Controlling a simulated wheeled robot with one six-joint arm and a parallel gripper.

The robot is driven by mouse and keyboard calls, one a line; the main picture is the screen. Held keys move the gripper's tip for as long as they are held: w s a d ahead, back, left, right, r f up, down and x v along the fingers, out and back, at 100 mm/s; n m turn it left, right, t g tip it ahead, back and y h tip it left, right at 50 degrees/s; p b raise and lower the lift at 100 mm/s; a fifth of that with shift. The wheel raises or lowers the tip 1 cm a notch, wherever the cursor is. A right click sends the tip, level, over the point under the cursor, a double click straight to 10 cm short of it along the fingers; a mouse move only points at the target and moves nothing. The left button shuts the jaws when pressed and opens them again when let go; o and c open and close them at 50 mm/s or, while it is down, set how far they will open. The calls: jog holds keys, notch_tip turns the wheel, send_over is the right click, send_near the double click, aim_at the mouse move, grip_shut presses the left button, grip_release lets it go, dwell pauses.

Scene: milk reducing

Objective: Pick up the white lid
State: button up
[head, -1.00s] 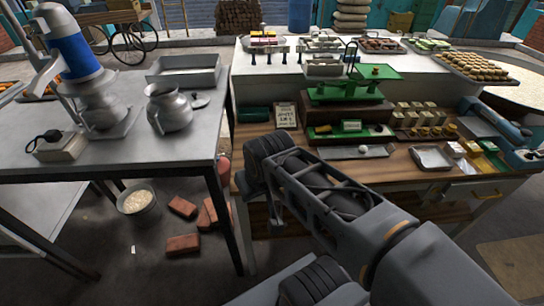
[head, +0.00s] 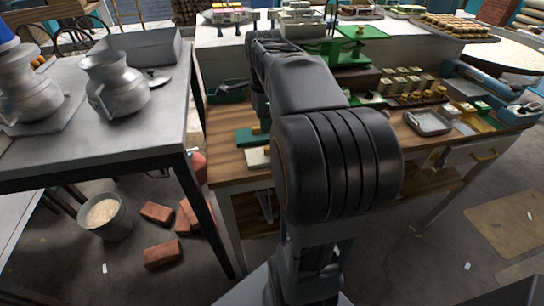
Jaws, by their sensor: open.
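A small round pale grey lid (head: 158,79) with a dark knob lies flat on the grey metal table (head: 165,118) at the left. It is just right of a silver metal pitcher (head: 116,88) and apart from it. It is the only lid I can make out, and its exact colour is hard to tell. My arm rises in the middle of the head view and reaches away over the wooden counter, right of the lid. My gripper does not show; the arm links hide the far end.
A metal tray (head: 141,47) stands behind the lid. A wooden counter (head: 222,163) with a green scale (head: 345,52) and small jars (head: 410,80) is at the right. A bucket (head: 106,220) and several bricks (head: 161,252) lie on the floor below.

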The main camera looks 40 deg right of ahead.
aim_at(266, 148)
notch_tip(266, 148, down, 11)
jog(key=shift+r+b, duration=0.15)
jog(key=shift+b, duration=0.3)
jog(key=shift+c, duration=0.3)
grip_shut()
